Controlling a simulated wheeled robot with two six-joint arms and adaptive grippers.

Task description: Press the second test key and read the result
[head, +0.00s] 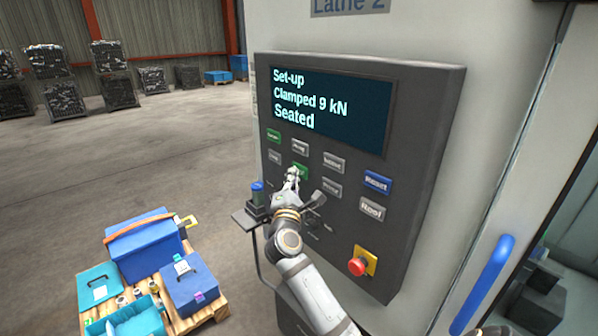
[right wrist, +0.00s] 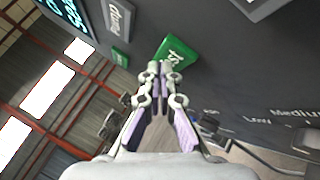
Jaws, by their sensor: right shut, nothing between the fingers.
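The dark control panel (head: 425,130) of the lathe carries a screen (head: 332,106) that reads "Set-up", "Clamped 9 kN", "Seated". Several keys sit below it in rows. A green key (head: 301,170) in the second row is partly hidden by my right gripper (head: 292,174). In the right wrist view this green key (right wrist: 178,52) lies right at the fingertips of the gripper (right wrist: 160,68), which is shut and empty. I cannot tell whether the tips touch it. Another green key (head: 273,136) is at the upper left of the key rows. My left gripper is not in view.
A red emergency button (head: 357,266) on a yellow base sits low on the panel. A blue Reset key (head: 377,182) is at the right. A small shelf with a blue-capped item (head: 257,192) juts out left. A pallet (head: 214,308) holding blue boxes stands on the floor.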

